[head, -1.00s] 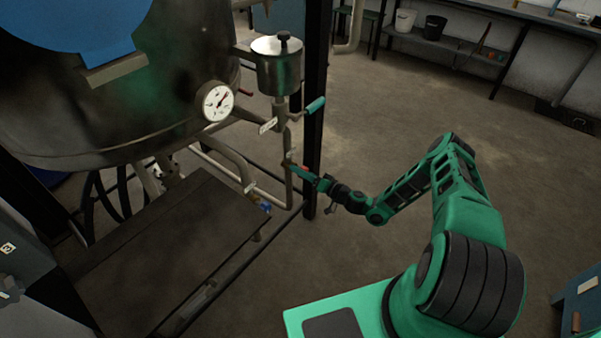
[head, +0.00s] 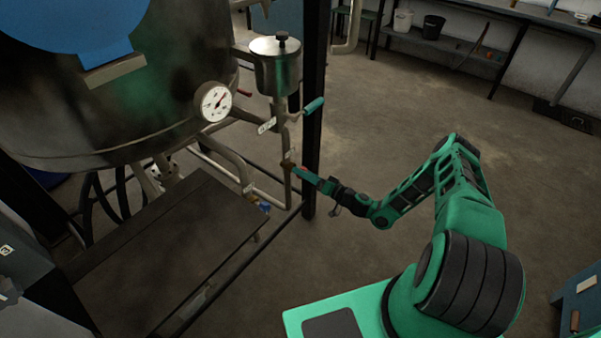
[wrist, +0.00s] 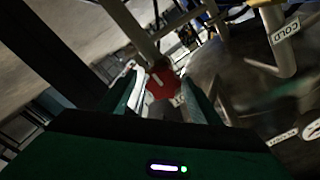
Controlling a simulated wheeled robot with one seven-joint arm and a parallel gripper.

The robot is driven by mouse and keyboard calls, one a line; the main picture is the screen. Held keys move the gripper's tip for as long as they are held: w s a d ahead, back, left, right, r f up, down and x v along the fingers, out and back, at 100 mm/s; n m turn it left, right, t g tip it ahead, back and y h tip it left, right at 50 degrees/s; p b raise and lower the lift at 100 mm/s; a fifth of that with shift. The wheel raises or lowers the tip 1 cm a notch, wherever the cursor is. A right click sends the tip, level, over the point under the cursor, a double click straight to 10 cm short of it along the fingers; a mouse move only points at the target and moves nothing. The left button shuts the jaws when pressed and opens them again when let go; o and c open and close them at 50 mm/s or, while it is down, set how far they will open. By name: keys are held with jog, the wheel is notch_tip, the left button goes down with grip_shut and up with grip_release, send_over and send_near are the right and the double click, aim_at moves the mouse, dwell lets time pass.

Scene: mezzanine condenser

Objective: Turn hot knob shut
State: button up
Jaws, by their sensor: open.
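The hot knob is a red knob with a white mark (wrist: 160,86) on a pipe, seen in the wrist view. My gripper (wrist: 168,92) is open, with one green finger on each side of the red knob. I cannot tell whether either finger touches it. In the head view my gripper (head: 298,172) reaches left to the upright pipe beside the dark post. The knob is small there and largely hidden by the fingers.
A COLD label (wrist: 285,30) hangs on a nearby pipe. A blue knob (head: 264,207) is low on the pipework. A black post (head: 313,130) stands close behind. Open floor lies to the right.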

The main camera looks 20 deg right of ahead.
jog(key=v, duration=0.8)
jog(key=shift+s+d, duration=0.15)
jog(key=shift+d, duration=0.05)
jog(key=s+d+r+n+g+h, duration=0.2)
jog(key=s+d+r+g+h, duration=0.2)
jog(key=s+r+g, duration=0.65)
jog(key=s+d+r+n+g+h, duration=0.3)
jog(key=s+r, duration=0.4)
jog(key=r, duration=0.9)
jog(key=s+d+r+m+h, duration=0.1)
jog(key=s+r+m, duration=0.3)
jog(key=s+r, duration=0.3)
jog(key=s+d+r+m+g+h, duration=0.1)
jog(key=s+r+m, duration=0.4)
jog(key=s, duration=1.1)
notch_tip(320, 180, up, 3)
jog(key=shift+s+d+h, duration=0.2)
jog(key=shift+d+h, duration=0.5)
jog(key=shift+d, duration=0.1)
